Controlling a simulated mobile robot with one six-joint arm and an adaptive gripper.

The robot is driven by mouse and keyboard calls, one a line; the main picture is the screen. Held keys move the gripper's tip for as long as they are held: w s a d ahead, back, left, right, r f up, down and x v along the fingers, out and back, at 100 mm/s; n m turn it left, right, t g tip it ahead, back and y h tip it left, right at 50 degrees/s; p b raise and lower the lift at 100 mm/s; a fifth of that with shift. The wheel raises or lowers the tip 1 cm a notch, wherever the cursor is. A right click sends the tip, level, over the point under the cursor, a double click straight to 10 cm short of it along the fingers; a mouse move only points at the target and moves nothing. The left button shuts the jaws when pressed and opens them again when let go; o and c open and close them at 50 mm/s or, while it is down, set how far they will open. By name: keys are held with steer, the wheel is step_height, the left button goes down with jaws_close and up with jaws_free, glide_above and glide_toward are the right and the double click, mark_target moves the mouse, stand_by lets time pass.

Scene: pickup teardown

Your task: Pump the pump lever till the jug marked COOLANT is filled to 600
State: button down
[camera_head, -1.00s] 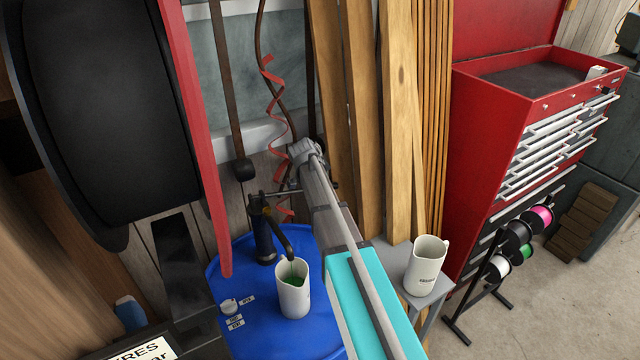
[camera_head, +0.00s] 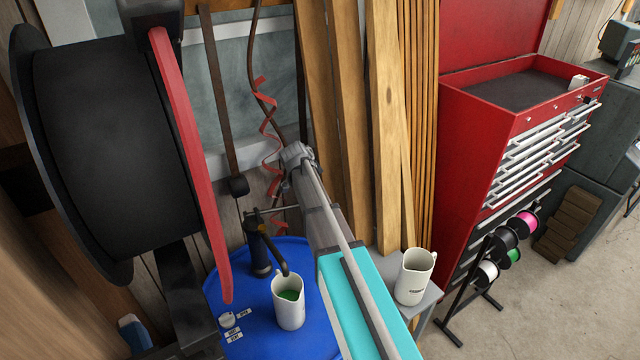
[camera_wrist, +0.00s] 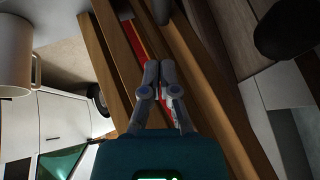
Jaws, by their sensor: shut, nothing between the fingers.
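A black hand pump (camera_head: 259,250) with a curved spout stands on the blue drum (camera_head: 260,335). Its thin lever (camera_head: 284,210) runs to the right and passes partly behind my arm. A white jug (camera_head: 289,316) stands upright on the drum under the spout, with green liquid inside; its level marks cannot be read. A second white jug (camera_head: 416,276) stands on a grey stand at right, its dark label too small to read surely. In the wrist view my gripper (camera_wrist: 160,72) is shut and empty, its fingertips together. I cannot tell whether it touches the lever.
A large black reel (camera_head: 110,150) with a red rim is at left. Wooden planks (camera_head: 390,120) lean behind my arm. A red tool chest (camera_head: 480,160) and a rack of spools (camera_head: 500,250) stand at right. Small labels (camera_head: 233,332) lie on the drum.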

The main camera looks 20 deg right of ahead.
steer(key=p+v, duration=0.5)
steer(key=v, duration=0.2)
steer(key=shift+s+a, duration=0.1)
steer(key=shift+f, duration=0.1)
stand_by(2.2)
